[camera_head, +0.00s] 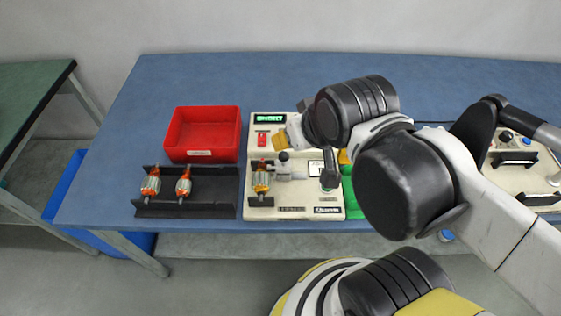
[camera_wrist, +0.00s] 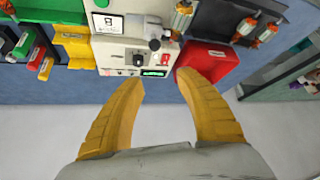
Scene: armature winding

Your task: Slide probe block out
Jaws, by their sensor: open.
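The tester (camera_head: 295,213) is a cream box with a green lit display (camera_head: 270,119) that appears to read SHORT. An armature (camera_head: 260,181) with orange ends lies in its cradle; it also shows in the wrist view (camera_wrist: 182,18). Just right of the armature in the head view is the probe block (camera_head: 290,173), pale grey with a black ball knob (camera_head: 283,156). The knob shows in the wrist view too (camera_wrist: 155,44). My gripper (camera_wrist: 160,80) has two yellow curved fingers, apart and empty, near the tester's display side. In the head view my arm mostly hides it.
A red bin (camera_head: 203,153) and a black rack (camera_head: 210,209) with two armatures stand left of the tester. Another panel fixture (camera_head: 520,165) is at the right. The blue table (camera_head: 230,80) is clear at the back.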

